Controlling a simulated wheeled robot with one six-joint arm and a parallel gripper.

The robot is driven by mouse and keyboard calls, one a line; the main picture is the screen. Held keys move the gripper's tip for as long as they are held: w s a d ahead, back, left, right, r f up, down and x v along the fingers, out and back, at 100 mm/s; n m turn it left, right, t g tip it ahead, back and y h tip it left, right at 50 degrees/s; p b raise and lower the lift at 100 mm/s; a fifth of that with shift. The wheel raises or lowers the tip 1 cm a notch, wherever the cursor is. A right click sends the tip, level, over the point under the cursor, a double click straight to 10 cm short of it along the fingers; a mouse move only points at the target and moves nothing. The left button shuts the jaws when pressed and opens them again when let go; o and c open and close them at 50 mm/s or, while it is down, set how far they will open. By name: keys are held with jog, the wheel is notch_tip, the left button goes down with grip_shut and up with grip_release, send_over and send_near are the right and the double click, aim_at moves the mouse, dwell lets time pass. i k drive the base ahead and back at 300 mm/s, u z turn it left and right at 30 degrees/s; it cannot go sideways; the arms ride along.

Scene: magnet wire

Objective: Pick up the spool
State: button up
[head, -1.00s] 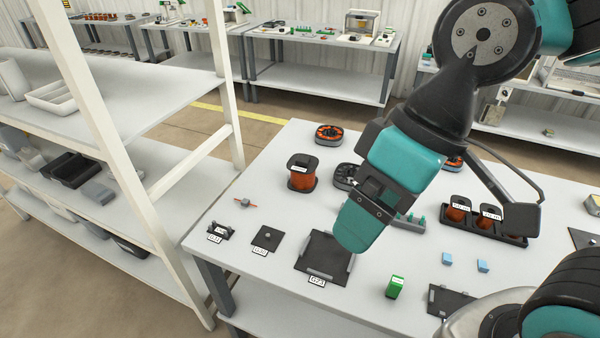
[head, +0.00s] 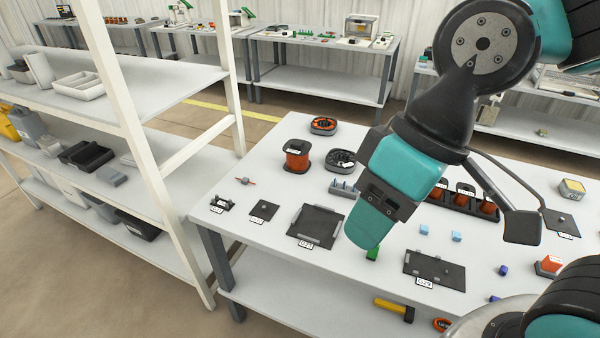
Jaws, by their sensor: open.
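A spool (head: 297,161) of copper-orange wire with black flanges and a white label stands upright on the white table, left of my arm. More wire spools (head: 487,207) stand in a black holder to the right, partly hidden behind my arm. My gripper (head: 368,222) hangs over the table's front middle, to the right of and nearer than the standing spool, well apart from it. It is open, and nothing shows between its fingers. One teal finger is plain; the other is largely hidden.
Round black parts with orange (head: 323,125) and grey (head: 341,160) lie near the standing spool. Dark labelled plates (head: 315,226) and (head: 435,269) lie along the front. A green block (head: 372,254) is partly behind my gripper. A white shelf rack (head: 150,170) stands left of the table.

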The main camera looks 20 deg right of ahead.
aim_at(296, 150)
jog(key=z, duration=0.05)
jog(key=k, duration=0.8)
jog(key=u, duration=1)
jog(key=i, duration=0.6)
jog(key=u, duration=0.65)
jog(key=i, duration=1.3)
jog(key=z, duration=1.4)
jog(key=i, duration=0.9)
jog(key=z, duration=0.15)
